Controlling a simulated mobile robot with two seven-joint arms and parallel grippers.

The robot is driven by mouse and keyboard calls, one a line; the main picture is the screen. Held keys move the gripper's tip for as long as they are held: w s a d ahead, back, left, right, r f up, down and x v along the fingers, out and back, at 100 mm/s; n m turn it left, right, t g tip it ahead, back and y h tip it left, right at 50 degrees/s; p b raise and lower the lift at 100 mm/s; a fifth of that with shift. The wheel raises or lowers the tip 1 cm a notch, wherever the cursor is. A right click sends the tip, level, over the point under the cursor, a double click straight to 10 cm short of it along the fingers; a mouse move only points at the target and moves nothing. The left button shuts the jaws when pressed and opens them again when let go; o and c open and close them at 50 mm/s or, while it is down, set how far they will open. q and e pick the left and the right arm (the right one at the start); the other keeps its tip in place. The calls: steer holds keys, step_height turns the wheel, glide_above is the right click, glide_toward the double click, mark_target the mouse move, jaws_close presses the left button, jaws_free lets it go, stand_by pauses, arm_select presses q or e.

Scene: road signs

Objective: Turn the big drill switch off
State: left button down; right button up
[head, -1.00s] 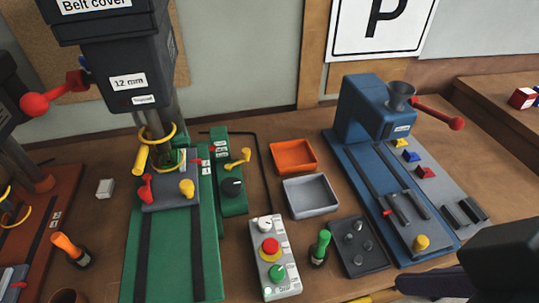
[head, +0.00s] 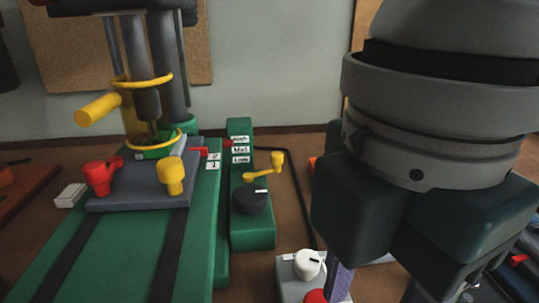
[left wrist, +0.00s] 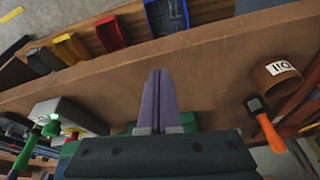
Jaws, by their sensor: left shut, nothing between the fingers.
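The big drill with its green base (head: 120,250) fills the left of the head view. A green box (head: 252,236) beside it carries a black knob (head: 250,200), a yellow lever (head: 266,168) and speed labels. I cannot tell which control is the drill switch.
A red lever (head: 100,176) and a yellow clamp (head: 172,174) stand on the drill's plate. A white block (head: 70,195) lies left. The left wrist view shows bins (left wrist: 112,32), an orange-handled tool (left wrist: 268,130) and a brown cup (left wrist: 285,75) along the table edge (left wrist: 225,48).

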step_height(320, 180, down, 8)
steer(key=shift+f+b, duration=0.15)
steer(key=shift+b, duration=0.45)
jaws_close()
